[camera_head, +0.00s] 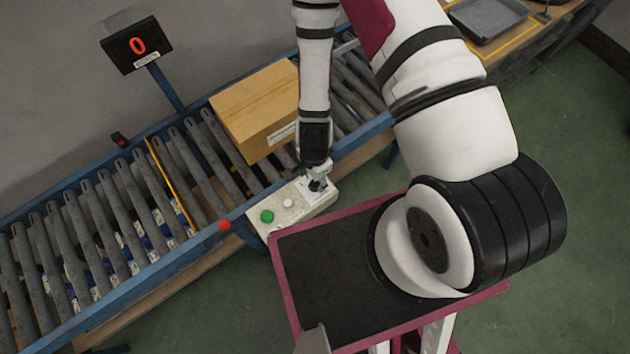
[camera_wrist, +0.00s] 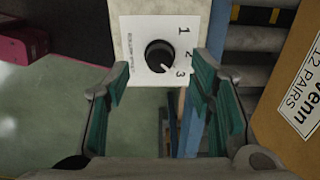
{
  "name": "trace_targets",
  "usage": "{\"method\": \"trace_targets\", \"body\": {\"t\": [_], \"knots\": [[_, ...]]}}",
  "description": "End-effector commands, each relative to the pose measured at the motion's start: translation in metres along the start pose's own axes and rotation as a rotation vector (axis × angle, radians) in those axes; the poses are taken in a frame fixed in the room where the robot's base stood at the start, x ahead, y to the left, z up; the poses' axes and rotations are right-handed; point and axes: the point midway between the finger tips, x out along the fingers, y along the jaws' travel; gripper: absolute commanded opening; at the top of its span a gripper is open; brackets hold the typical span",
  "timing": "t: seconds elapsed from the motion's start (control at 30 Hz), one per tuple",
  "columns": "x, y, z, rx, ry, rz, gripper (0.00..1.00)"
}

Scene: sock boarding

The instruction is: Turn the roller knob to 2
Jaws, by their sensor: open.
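The roller knob (camera_wrist: 159,56) is a round black dial on a white plate (camera_wrist: 131,27) marked 1, 2 and 3. Its small pale pointer mark is at the lower right, nearest the 3 in the wrist view. The plate is on a pale control box (camera_head: 297,209) beside the conveyor. My gripper (camera_wrist: 158,78) is open, its green-padded fingers apart on either side below the knob in the wrist view, with nothing between them. In the head view my gripper (camera_head: 317,180) is over the box's right end and largely hides the knob.
The box also has a green button (camera_head: 267,216) and a white button (camera_head: 288,203). A red button (camera_head: 225,225) is at the conveyor edge. A cardboard box (camera_head: 254,108) rests on the roller conveyor (camera_head: 110,227).

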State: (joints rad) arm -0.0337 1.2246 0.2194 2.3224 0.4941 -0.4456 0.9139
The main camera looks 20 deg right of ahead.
Motion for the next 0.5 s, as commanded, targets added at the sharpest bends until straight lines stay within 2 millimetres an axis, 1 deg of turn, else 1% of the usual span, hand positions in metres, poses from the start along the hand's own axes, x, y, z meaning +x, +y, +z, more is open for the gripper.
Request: {"method": "trace_targets", "body": {"t": [0.03, 0.2, 0.33, 0.5], "knots": [[0.008, 0.002, 0.000, 0.001, 0.000, 0.003, 0.49], [0.026, 0.001, 0.000, 0.000, -0.001, 0.001, 0.49], [0.034, 0.001, 0.000, 0.000, -0.001, 0.001, 0.49], [0.036, 0.000, 0.000, -0.001, 0.000, 0.000, 0.49]]}}
